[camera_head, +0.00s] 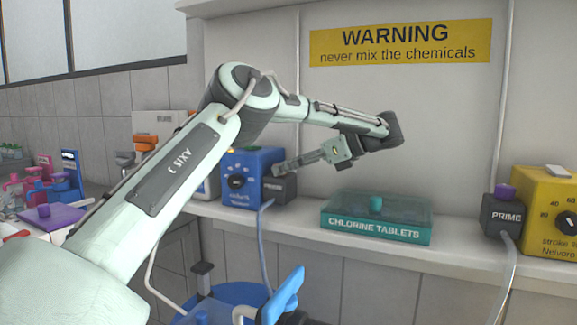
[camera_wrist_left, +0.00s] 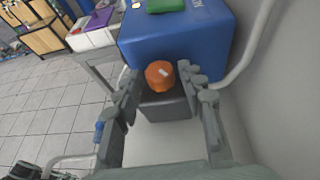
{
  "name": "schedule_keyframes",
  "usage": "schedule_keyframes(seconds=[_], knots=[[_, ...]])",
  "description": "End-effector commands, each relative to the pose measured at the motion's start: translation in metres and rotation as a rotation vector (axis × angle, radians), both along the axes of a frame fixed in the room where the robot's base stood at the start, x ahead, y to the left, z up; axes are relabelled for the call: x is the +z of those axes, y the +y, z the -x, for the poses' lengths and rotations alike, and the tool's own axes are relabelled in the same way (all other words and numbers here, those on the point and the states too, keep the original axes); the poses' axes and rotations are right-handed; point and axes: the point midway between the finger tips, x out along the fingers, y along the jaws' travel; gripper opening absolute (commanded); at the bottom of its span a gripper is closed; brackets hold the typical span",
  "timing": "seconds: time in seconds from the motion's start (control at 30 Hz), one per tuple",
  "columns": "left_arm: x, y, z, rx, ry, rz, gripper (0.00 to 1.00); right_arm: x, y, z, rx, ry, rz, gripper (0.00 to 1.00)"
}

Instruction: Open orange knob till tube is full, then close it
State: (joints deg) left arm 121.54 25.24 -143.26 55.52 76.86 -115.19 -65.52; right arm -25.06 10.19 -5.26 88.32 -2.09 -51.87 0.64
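The orange knob (camera_wrist_left: 160,75) sits on top of a dark grey box (camera_wrist_left: 165,105) in the left wrist view. In the head view the knob is hidden by my left gripper (camera_head: 283,168), but the dark box (camera_head: 280,188) shows beside the blue pump (camera_head: 236,165). My right gripper is not in view.
A teal chlorine tablets box (camera_head: 376,217) stands on the shelf (camera_head: 300,222) right of the blue pump. Another PRIME box (camera_head: 503,215) with a purple knob and a yellow pump (camera_head: 548,215) stand at far right. Blue handled equipment (camera_head: 285,295) is below the shelf.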

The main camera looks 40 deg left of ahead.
Motion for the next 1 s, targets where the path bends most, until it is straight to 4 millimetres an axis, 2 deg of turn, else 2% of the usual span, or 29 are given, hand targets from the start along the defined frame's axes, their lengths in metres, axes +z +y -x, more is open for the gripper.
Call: schedule_keyframes(seconds=[0.37,0.53,1.0], knots=[[0.001,0.001,0.0,-0.005,-0.002,-0.001,0.49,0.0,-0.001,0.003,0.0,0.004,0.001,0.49],[0.001,0.001,0.002,-0.058,-0.002,0.002,0.49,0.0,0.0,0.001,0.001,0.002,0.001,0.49],[-0.002,0.001,0.011,-0.45,-0.004,0.005,0.49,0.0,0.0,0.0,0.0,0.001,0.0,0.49]])
